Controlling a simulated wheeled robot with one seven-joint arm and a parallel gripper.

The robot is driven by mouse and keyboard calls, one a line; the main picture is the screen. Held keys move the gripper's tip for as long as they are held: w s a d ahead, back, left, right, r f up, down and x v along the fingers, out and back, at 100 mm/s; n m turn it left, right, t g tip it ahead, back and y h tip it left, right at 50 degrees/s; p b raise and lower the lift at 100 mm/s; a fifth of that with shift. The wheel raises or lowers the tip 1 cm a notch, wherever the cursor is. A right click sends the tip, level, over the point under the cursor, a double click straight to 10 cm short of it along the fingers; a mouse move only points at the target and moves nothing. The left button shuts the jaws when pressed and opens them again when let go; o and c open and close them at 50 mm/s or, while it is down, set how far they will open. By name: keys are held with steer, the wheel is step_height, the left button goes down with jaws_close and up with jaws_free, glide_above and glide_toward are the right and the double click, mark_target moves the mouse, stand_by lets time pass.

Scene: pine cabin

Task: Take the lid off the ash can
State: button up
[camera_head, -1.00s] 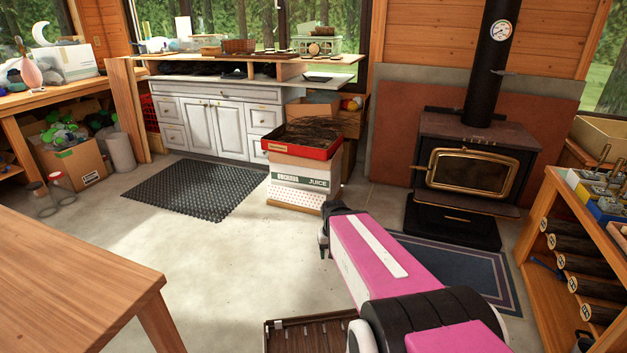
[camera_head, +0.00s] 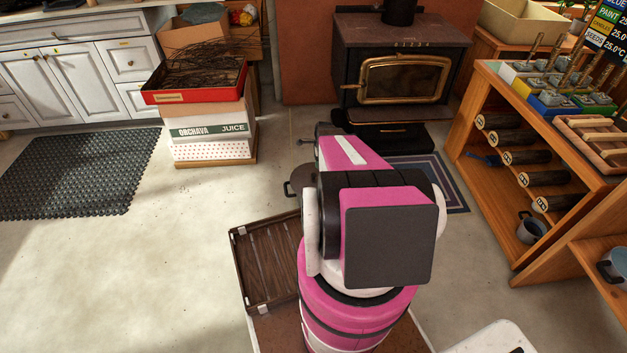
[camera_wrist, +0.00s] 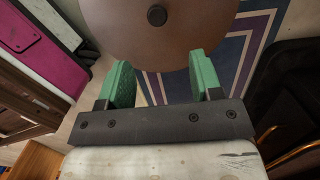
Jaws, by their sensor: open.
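The ash can's round brown lid (camera_wrist: 190,45) with a dark knob (camera_wrist: 156,16) fills the top middle of the wrist view. In the head view, a brown part of the ash can (camera_head: 302,181) with a dark side handle shows left of my arm; the rest is hidden behind my arm. My gripper (camera_wrist: 161,78) is open and empty, with its green fingers on either side of a gap below the knob in the wrist view. The knob is not between the fingers. The wrist view does not show clearly how high the fingers are above the lid.
The black stove (camera_head: 400,75) stands behind the blue mat (camera_head: 440,180). A wooden shelf unit (camera_head: 470,150) is at right. A dark slatted wooden tray (camera_head: 240,270) is in front. A juice box (camera_head: 212,140) bears a red tray of twigs (camera_head: 150,97).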

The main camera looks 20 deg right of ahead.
glide_above(314, 174)
steer(key=d, duration=0.2)
steer(key=f, duration=0.4)
steer(key=shift+s+a+f, duration=0.1)
steer(key=shift+a+f, duration=0.15)
steer(key=shift+f, duration=0.05)
steer(key=shift+a+f, duration=0.3)
steer(key=shift+f, duration=0.6)
steer(key=shift+a+f, duration=0.25)
steer(key=shift+f, duration=0.65)
steer(key=shift+a+f, duration=0.3)
steer(key=shift+f, duration=0.6)
jaws_close()
